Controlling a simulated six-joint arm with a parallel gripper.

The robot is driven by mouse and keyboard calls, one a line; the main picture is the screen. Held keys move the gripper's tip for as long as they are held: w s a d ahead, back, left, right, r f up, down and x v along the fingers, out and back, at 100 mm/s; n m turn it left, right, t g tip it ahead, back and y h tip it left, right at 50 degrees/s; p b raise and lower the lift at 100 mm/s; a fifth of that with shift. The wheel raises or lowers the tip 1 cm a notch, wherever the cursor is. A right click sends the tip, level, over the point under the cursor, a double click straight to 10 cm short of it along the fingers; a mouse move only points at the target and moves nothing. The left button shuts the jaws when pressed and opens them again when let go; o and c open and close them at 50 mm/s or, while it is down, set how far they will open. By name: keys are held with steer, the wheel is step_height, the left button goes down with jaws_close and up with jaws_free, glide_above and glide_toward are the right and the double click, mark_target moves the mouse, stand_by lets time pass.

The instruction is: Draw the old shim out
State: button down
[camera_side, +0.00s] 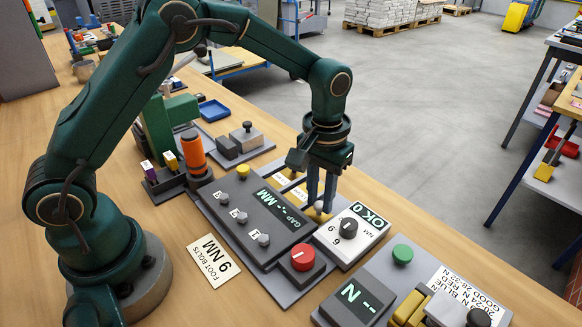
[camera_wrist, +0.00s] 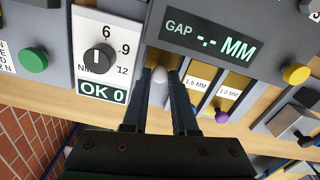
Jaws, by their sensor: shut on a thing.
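My gripper (camera_side: 319,202) points down at the front right edge of the grey gap panel (camera_side: 232,232). Its fingers are shut on a pale round knob (camera_wrist: 160,73), which also shows between the fingertips in the side view (camera_side: 319,209). The knob sits at the mouth of a brass-coloured slot beside the gap display (camera_wrist: 209,34), which reads "-.- MM". The shim behind the knob is mostly hidden by the fingers, and no size label shows for it. Beside it are slots labelled 1.5 MM (camera_wrist: 197,84) and 1.0 MM (camera_wrist: 229,93), the latter with a purple knob (camera_wrist: 222,116).
A white torque unit (camera_side: 352,234) with a black dial and an "OK 0" display stands close beside my fingers. A red button (camera_side: 303,258) is at the panel's front. An orange-topped tool (camera_side: 193,149) stands behind left. The bench edge lies close beyond my gripper.

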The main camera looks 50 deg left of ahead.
mark_target(337, 203)
stand_by(0.4)
steer(key=shift+w, duration=2.6)
steer(key=c, duration=1)
jaws_free()
steer(key=shift+r, duration=0.1)
steer(key=shift+r, duration=2.5)
